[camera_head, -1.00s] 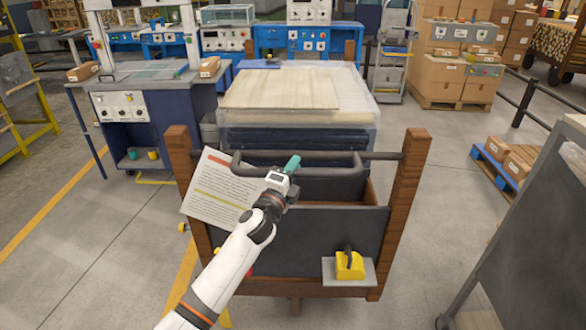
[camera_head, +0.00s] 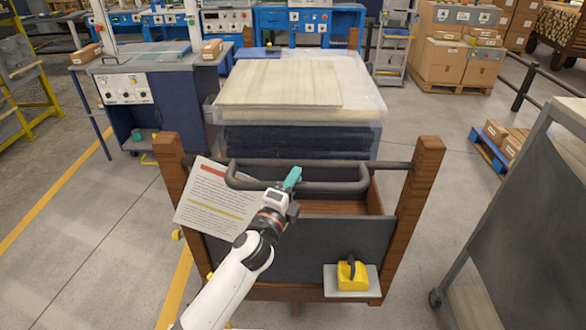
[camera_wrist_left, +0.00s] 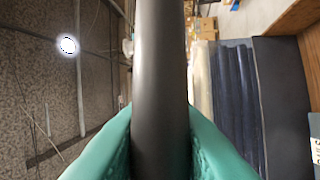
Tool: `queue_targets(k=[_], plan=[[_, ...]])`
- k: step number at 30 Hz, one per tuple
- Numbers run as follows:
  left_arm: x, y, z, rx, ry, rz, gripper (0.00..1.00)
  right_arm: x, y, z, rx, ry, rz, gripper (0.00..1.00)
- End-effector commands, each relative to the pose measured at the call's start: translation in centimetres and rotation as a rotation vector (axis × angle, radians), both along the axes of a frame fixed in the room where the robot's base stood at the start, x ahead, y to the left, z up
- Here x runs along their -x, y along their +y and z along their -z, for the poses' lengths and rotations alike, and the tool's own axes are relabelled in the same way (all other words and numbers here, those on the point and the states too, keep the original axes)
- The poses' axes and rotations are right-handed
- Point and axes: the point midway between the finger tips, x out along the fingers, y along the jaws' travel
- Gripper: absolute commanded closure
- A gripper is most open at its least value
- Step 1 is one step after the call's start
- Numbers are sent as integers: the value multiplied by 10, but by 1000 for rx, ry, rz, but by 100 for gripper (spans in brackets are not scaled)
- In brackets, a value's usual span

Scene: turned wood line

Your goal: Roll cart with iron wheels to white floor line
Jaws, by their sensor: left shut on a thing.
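The cart has brown wooden corner posts (camera_head: 414,220), a dark front panel (camera_head: 300,250) and a dark bar handle (camera_head: 335,186) across its near end. A plastic-wrapped stack with pale boards (camera_head: 280,83) sits between the posts. My left gripper (camera_head: 292,178) reaches to the middle of the handle, its teal fingers shut around the bar. In the left wrist view the dark bar (camera_wrist_left: 160,80) runs between both teal fingers. The cart's iron wheels are hidden below its body. I cannot make out a white floor line. My right gripper is not in view.
A printed sheet (camera_head: 215,195) and a yellow block (camera_head: 352,274) on a grey plate are at the cart's near end. A blue workbench (camera_head: 180,110) stands left of it. A grey panel on castors (camera_head: 530,210) stands close at right. Cartons (camera_head: 445,55) stand behind right.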

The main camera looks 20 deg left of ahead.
Motion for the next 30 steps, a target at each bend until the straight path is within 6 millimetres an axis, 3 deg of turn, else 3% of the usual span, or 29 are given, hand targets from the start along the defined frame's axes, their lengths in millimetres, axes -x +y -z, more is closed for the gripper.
queue_targets(k=[9, 22, 23, 24, 27, 30], plan=[[20, -4, -2, 1, -1, -6, 100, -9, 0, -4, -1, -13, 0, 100], [22, -5, -1, 1, -1, -4, 100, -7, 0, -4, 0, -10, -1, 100], [22, -5, -1, 1, -1, -4, 77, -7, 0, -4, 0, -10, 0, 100], [22, -5, -1, 1, -1, -4, 70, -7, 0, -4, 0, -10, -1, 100], [22, -5, -2, 0, -2, -5, 57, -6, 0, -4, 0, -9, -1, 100], [22, -5, -2, 0, -3, -5, 57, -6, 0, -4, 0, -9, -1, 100]])
